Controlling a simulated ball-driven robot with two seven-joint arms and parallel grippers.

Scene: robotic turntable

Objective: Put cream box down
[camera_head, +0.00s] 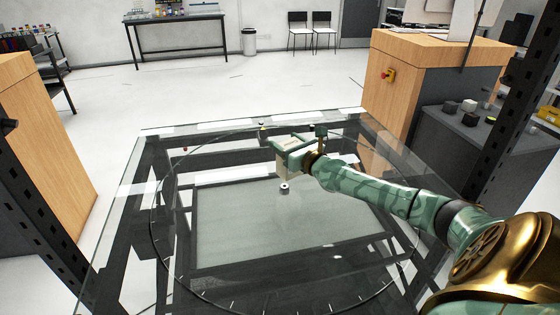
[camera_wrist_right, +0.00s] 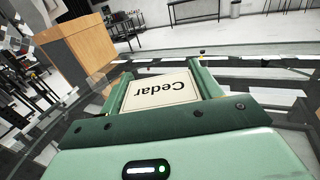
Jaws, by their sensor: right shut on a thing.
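My right gripper (camera_head: 292,147) reaches in from the right over the glass turntable table (camera_head: 150,190). It is shut on the cream box (camera_wrist_right: 158,91), which shows between the two green fingers in the right wrist view. In the head view the box (camera_head: 282,168) is partly covered by the gripper. I cannot tell whether its underside touches the glass. My left gripper is not in view.
A small dark and white cylinder (camera_head: 284,188) is on the table just below the gripper in the head view. A tiny red object (camera_head: 185,150) is at the left. Wooden cabinets flank the table. The near middle of the glass looks clear.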

